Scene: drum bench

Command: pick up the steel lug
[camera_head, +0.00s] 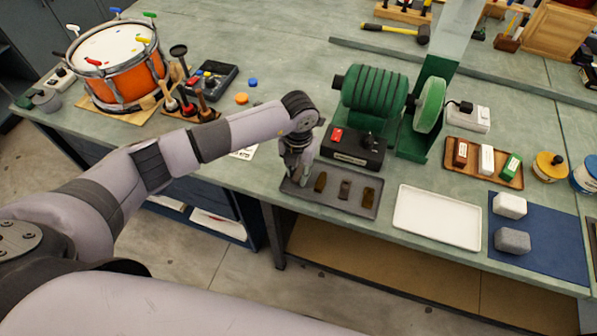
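A dark grey tray (335,203) lies near the front edge of the bench. Several small lugs can lie in it, but only three show. The middle one, a greyish steel-looking lug (344,189), lies between a brownish-yellow lug (320,182) on its left and another brownish lug (368,197) on its right. My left gripper (293,176) points down over the left end of the tray, left of the visible lugs. It hides that end of the tray, and its fingers are too small to tell open from shut. My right gripper is out of view.
A green bench grinder (376,93) with a dark switch box (352,146) stands right behind the tray. An empty white tray (437,218) is to its right, then a blue mat (541,245) with two blocks. An orange drum (120,84) stands at the left.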

